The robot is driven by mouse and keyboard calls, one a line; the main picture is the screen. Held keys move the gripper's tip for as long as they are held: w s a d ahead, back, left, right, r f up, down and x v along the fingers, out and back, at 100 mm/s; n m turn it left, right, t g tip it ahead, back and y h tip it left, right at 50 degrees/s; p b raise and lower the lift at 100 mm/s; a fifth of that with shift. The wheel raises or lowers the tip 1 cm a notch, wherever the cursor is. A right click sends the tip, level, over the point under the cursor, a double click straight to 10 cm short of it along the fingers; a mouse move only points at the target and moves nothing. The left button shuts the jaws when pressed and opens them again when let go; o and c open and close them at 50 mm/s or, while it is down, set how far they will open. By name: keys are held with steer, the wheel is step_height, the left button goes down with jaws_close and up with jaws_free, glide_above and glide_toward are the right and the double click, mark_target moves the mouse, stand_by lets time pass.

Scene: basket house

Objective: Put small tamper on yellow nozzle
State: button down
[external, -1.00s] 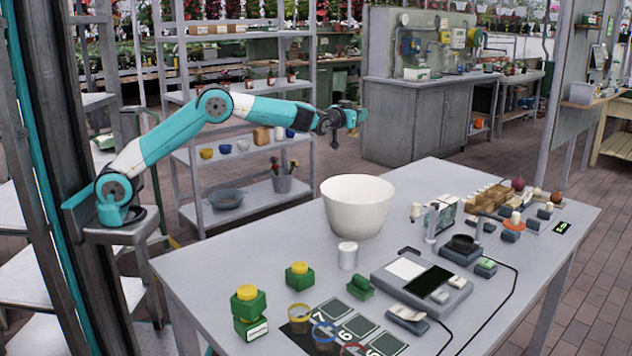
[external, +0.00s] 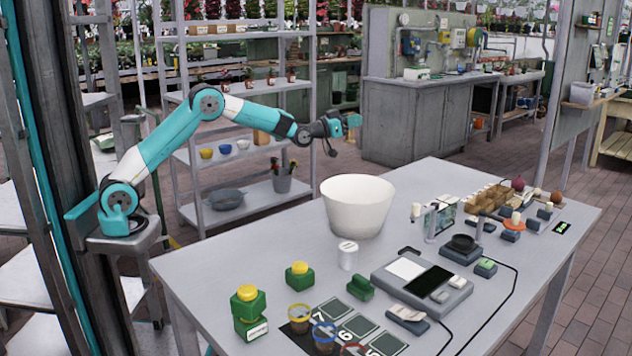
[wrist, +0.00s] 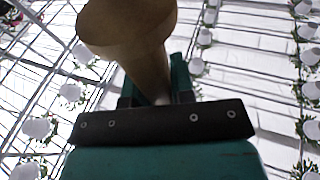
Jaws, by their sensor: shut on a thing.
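My gripper (external: 352,120) is raised past the far side of the table, level with the shelf rack behind. In the wrist view, my gripper (wrist: 156,85) is shut on a tan-brown piece with a wide round end and a narrower neck, which looks like the small tamper (wrist: 130,30). Its wide end points away from the fingers. Two green blocks with yellow round tops stand near the table's front left, one (external: 247,293) and another (external: 299,268). I cannot tell which thing is the yellow nozzle.
A grey device (external: 422,285), a black numbered mat (external: 345,335) and small blocks crowd the right and front. A shelf rack (external: 240,150) stands behind.

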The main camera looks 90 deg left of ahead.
step_height(320, 180, down, 14)
steer(key=shift+f, duration=0.25)
steer(key=shift+f, duration=0.15)
steer(key=c, duration=1)
jaws_free()
steer(key=v, duration=0.3)
steer(key=shift+b, duration=0.4)
step_height(320, 180, up, 7)
steer(key=shift+r, duration=0.15)
